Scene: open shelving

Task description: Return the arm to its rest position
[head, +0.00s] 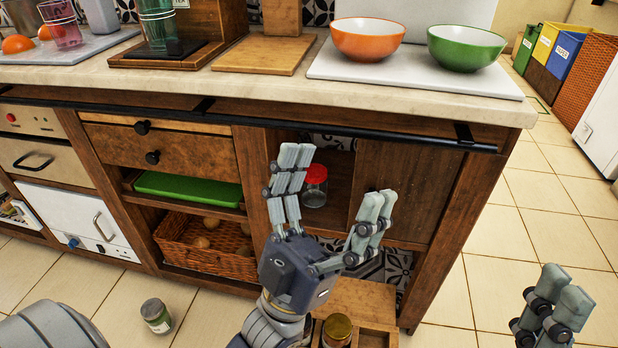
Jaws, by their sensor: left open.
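My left gripper (336,182) is in the middle of the head view, in front of the cabinet's open compartment. Its fingers are spread wide and nothing is between them. A clear jar with a red lid (316,176) stands in the compartment behind the gap between the fingers; whether the fingers touch the cabinet cannot be told. My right gripper (553,302) shows only partly at the bottom right, over the tiled floor, and its opening cannot be judged.
The counter (420,82) carries an orange bowl (367,40) and a green bowl (466,48). A black rail (300,122) runs along its front. A jar (156,315) stands on the floor at left, and a gold-lidded jar (337,328) below my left gripper.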

